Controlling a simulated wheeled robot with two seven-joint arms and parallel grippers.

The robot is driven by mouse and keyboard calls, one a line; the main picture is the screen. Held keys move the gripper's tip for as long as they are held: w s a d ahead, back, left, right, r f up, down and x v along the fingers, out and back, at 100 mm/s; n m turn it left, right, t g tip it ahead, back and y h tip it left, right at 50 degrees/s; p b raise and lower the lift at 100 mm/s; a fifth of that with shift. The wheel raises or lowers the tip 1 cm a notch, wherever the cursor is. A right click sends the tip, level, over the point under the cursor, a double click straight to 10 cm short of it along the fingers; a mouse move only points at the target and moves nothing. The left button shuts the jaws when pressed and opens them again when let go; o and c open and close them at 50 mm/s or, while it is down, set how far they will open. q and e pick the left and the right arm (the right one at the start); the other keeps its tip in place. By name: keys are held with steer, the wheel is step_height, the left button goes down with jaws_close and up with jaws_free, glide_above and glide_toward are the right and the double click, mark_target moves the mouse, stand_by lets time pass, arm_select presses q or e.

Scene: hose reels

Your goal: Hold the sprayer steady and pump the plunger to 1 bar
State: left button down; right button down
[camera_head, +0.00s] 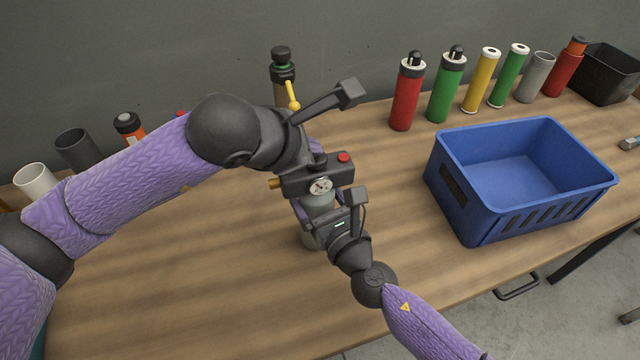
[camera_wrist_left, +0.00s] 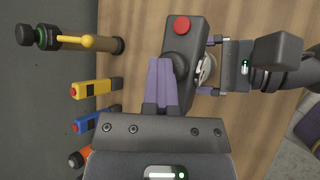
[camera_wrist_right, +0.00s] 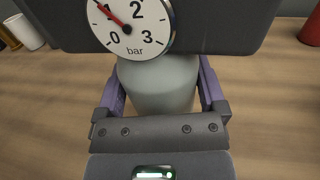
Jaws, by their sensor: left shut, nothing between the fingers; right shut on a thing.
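The sprayer stands upright on the bench, with a grey tank (camera_head: 313,232) and a dark head (camera_head: 325,177) bearing a red button (camera_head: 344,157). Its gauge (camera_head: 320,186) faces my right wrist; in the right wrist view the red needle (camera_wrist_right: 115,18) points up-left, close to the 1 mark. My right gripper (camera_head: 322,208) is shut around the tank below the head. My left gripper (camera_wrist_left: 161,65) is shut and empty, its fingertips over or against the round dark plunger knob (camera_wrist_left: 180,68); contact cannot be told. The left hand hides the knob in the head view.
A blue crate (camera_head: 455,215) stands to the right. Several bottles and tubes, including a red one (camera_head: 406,95), line the back right. A bottle with a yellow lever (camera_head: 292,96) stands behind the sprayer. The front left of the bench is clear.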

arm_select(q)
steer(key=shift+s+a+f, duration=0.15)
steer(key=shift+f, duration=0.6)
arm_select(e)
steer(key=shift+s+a+f, duration=0.1)
steer(key=shift+a, duration=0.1)
arm_select(q)
steer(key=shift+r, duration=3.3)
arm_select(e)
steer(key=shift+d, duration=0.15)
arm_select(q)
steer(key=shift+w, duration=0.25)
arm_select(e)
jaws_free()
steer(key=shift+w, duration=0.25)
